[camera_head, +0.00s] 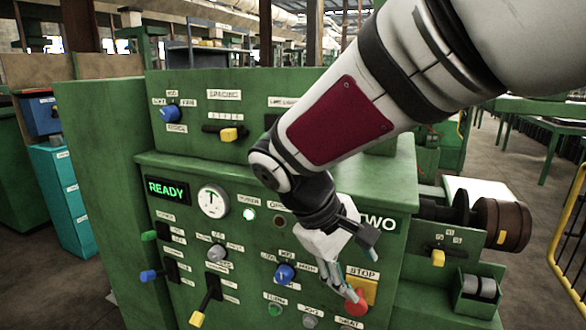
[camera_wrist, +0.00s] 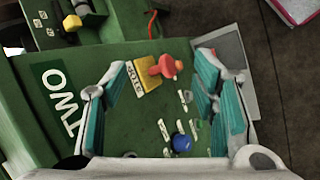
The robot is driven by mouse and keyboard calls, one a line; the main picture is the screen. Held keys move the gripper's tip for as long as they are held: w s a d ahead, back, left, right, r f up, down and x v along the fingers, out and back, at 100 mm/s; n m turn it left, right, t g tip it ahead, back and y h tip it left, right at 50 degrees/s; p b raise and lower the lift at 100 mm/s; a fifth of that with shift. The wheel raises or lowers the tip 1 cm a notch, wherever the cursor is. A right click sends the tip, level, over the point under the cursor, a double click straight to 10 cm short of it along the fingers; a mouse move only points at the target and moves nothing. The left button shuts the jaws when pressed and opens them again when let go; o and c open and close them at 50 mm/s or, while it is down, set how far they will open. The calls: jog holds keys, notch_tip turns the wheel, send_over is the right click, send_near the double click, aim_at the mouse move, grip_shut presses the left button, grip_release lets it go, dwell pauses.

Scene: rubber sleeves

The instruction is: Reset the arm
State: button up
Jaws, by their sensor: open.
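My arm reaches in from the upper right in the head view, across the front of a green machine panel (camera_head: 160,215). My gripper (camera_head: 357,274) is open and empty at the panel's lower right, near the red stop button (camera_head: 356,303) on its yellow plate (camera_head: 362,290). One finger overlaps the button in the head view; I cannot tell whether it touches. In the wrist view the red button (camera_wrist: 171,66) and yellow plate (camera_wrist: 143,77) show between the spread teal fingers of my gripper (camera_wrist: 163,68).
The panel carries a lit READY display (camera_head: 167,190), a white dial (camera_head: 213,201), blue knobs (camera_head: 285,274) and a yellow-tipped lever (camera_head: 206,301). Dark rollers (camera_head: 500,225) stand to the right. A yellow rail (camera_head: 566,240) is at the far right, with open floor before it.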

jog(key=s+d+r+m+t+y+p, duration=0.1)
jog(key=s+d+r+m, duration=0.3)
jog(key=s, duration=0.6)
jog(key=s+d+r+m+t+y+p, duration=0.1)
jog(key=s+d+r+m+y+p, duration=0.2)
jog(key=s, duration=0.7)
jog(key=shift+s+d+r+m+y+p, duration=0.3)
jog(key=shift+d+m+y, duration=0.4)
jog(key=shift+d, duration=0.4)
jog(key=shift+r, duration=0.1)
